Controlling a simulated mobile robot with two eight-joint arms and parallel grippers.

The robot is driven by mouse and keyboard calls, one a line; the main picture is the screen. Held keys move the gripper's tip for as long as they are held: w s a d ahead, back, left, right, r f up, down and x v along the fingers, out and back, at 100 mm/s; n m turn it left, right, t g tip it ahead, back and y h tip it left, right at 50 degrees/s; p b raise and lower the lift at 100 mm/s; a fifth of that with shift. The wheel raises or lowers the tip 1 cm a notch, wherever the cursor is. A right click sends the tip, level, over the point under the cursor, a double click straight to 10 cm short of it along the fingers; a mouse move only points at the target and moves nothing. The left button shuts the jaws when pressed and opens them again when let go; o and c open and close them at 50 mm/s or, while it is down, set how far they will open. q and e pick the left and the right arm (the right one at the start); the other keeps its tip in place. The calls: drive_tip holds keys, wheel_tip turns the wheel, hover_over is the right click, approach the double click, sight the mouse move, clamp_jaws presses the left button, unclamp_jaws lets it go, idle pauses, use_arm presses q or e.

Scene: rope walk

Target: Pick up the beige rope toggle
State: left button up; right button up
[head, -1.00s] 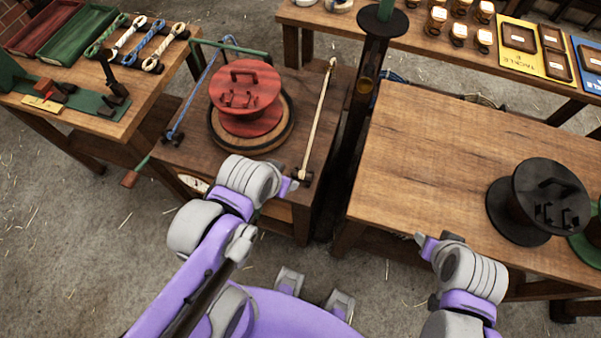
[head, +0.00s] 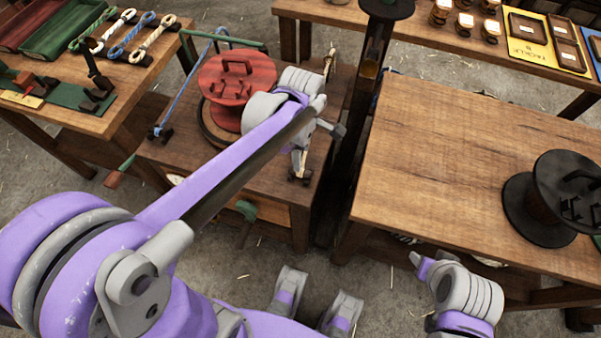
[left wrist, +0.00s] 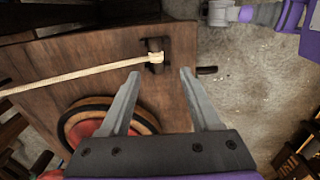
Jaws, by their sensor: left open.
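The beige rope (left wrist: 75,72) runs across the brown wooden table in the left wrist view and ends wrapped on a dark toggle-like piece (left wrist: 155,55) near the table edge. My left gripper (left wrist: 159,73) is open, with its two grey fingers on either side of that rope end in the picture. No contact shows, and the gap in depth is hard to tell. In the head view, my left gripper (head: 301,158) is over the table's right side, just above the dark rope-end fitting (head: 300,178), and hides most of the rope. My right gripper (head: 418,262) is by the right table's front edge; its jaws are unclear.
A red spool (head: 236,80) stands on a round wooden base beside my left arm. A blue rope (head: 185,95) is stretched at its left. The right table (head: 440,150) is mostly bare, with a black spool (head: 545,205) at its right.

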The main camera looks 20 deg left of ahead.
use_arm(q)
hover_over(302, 171)
drive_tip(key=f, duration=0.4)
drive_tip(key=shift+s+f+b, duration=0.2)
drive_tip(key=shift+s+b, duration=0.1)
drive_tip(key=shift+s, duration=0.05)
drive_tip(key=f, duration=0.3)
drive_tip(key=f+b, duration=0.1)
drive_tip(key=f, duration=0.1)
drive_tip(key=shift+w+d+f, duration=0.1)
drive_tip(key=shift+w, duration=0.25)
clamp_jaws()
